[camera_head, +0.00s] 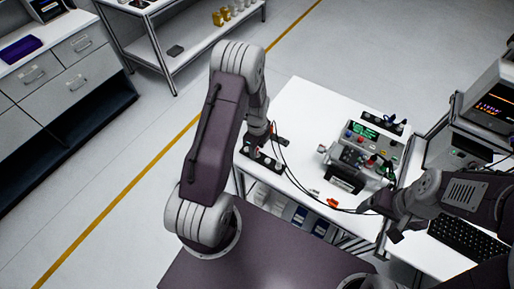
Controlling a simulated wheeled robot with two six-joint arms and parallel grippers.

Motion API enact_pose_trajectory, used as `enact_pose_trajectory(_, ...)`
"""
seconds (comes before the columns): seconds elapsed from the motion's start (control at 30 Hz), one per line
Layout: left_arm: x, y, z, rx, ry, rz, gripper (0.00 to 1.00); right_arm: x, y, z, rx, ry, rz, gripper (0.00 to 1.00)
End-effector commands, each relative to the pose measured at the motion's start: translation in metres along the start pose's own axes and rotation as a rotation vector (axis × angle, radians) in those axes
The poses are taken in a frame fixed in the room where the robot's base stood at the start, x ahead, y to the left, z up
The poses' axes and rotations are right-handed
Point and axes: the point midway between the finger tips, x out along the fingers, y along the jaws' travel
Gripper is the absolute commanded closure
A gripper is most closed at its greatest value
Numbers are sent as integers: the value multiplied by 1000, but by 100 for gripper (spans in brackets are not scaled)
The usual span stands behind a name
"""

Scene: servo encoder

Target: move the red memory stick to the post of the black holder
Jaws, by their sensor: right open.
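A black holder (262,160) lies at the left edge of the white table, with small light rings on it. A small red piece (257,149), possibly the red memory stick, shows at this holder, just below my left gripper (271,137). The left gripper is small and dark here, partly hidden by its arm, and its jaws cannot be made out. Another black holder (384,123) with a blue item lies at the table's back right. My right gripper (388,218) is open near the table's front right edge. Whether the red piece touches the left gripper is unclear.
A grey device (360,150) with coloured knobs and a green display stands on the white table (300,100). Orange-red pieces (332,203) lie near the front edge. Dark cables run across the table front. The table's back left is clear.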

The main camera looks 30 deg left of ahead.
Motion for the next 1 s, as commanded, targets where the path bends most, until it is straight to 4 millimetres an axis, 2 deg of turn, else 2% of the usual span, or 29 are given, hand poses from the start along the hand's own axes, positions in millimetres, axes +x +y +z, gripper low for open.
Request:
enact_pose_trajectory(0.17,0,0,0,0,0,0,58,0,0,0,0,0,0,20)
enact_pose_trajectory(0.27,-9,-1,0,0,-1,-3,58,3,0,0,0,0,0,20)
enact_pose_trajectory(0.5,-61,-2,0,0,-1,-5,58,12,0,1,0,0,0,20)
enact_pose_trajectory(0.67,-84,-1,0,0,-1,-3,58,14,0,2,0,0,0,20)
enact_pose_trajectory(1.0,-91,0,0,0,0,0,58,14,0,2,0,0,0,20)
